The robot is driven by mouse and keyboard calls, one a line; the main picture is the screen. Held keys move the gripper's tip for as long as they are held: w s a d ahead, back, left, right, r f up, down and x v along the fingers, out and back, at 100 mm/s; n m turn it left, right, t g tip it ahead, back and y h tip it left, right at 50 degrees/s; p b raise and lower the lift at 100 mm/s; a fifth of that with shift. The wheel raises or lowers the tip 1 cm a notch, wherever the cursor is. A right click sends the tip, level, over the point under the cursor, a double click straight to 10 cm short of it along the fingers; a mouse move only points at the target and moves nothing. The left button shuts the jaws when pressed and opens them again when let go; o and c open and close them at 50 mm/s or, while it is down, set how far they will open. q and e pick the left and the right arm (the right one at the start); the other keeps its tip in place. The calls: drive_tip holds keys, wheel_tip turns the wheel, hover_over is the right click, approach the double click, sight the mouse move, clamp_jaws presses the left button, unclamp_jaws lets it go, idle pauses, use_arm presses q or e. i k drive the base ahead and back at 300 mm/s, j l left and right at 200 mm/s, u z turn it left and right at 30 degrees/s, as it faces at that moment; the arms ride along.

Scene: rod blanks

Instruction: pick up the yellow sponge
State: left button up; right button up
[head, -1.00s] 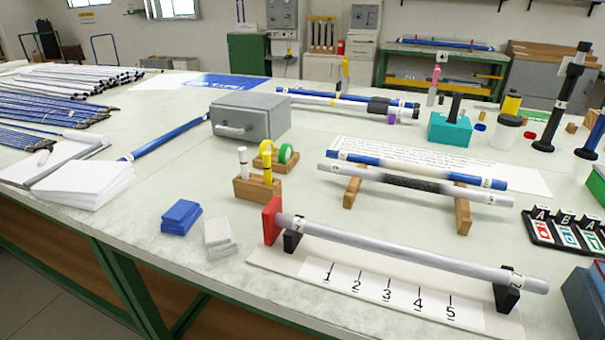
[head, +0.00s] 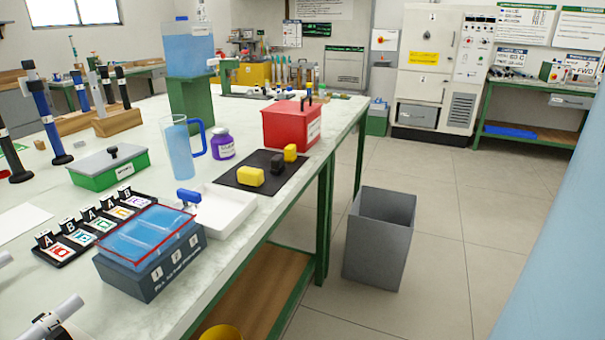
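A yellow block that looks like the sponge (head: 250,177) lies on a black mat (head: 236,186) near the table's right edge. Neither of my grippers is in the head view, and nothing is touching the yellow sponge.
A white tray (head: 222,213) and a blue-topped box (head: 150,255) are nearer. A grey bin (head: 380,238) stands on the floor.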

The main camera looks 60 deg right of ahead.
sight(251, 176)
drive_tip(key=z, duration=1.45)
